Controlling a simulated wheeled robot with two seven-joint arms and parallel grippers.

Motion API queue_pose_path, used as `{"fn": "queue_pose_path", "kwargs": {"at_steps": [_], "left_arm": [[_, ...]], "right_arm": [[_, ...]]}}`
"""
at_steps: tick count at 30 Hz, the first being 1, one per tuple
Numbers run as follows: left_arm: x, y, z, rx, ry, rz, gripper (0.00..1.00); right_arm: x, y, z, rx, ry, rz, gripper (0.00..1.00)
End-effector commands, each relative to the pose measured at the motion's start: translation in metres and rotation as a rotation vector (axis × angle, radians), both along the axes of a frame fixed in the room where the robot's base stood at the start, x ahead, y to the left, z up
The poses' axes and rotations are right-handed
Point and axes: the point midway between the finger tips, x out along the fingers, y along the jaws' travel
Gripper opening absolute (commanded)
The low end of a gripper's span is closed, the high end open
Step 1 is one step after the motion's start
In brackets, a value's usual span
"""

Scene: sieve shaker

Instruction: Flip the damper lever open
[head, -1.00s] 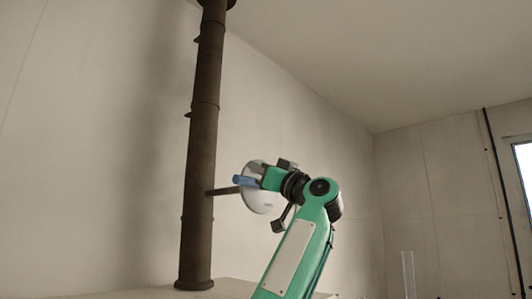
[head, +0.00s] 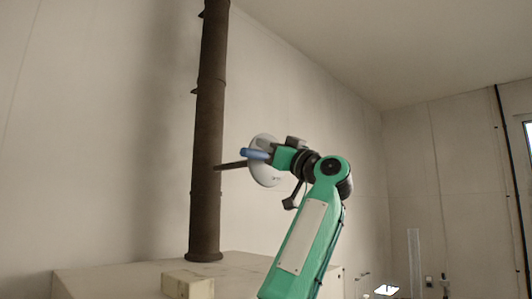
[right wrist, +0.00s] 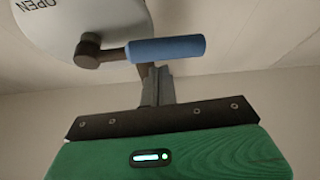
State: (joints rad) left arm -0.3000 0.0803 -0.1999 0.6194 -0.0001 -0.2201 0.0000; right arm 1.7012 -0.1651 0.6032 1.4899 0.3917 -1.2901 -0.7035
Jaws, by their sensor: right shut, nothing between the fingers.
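The damper lever has a blue handle (head: 256,154) lying nearly level in front of a round white plate (head: 265,175). A dark rod (head: 232,165) joins the plate area to the dark vertical pipe (head: 207,130). In the right wrist view the blue handle (right wrist: 165,49) sticks out to the right from a dark hub (right wrist: 90,50), and the plate (right wrist: 70,18) bears the word OPEN at upper left. My right gripper (right wrist: 157,82) is shut and empty, its fingertips just below the handle; I cannot tell whether they touch it. My left gripper is not in view.
The pipe stands on a pale block or counter (head: 120,283), with a smaller cream box (head: 188,285) at its front. A clear tube (head: 414,262) stands at the lower right. A pale wall is close behind the plate. The space right of my arm is open.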

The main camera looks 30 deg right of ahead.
Motion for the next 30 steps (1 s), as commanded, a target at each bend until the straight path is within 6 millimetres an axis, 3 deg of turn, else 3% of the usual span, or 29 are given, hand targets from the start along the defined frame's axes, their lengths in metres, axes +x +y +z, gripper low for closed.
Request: {"fn": "queue_pose_path", "kwargs": {"at_steps": [30], "left_arm": [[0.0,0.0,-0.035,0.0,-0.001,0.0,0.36]], "right_arm": [[0.002,0.001,-0.012,-0.165,-0.047,-0.002,0.0]]}}
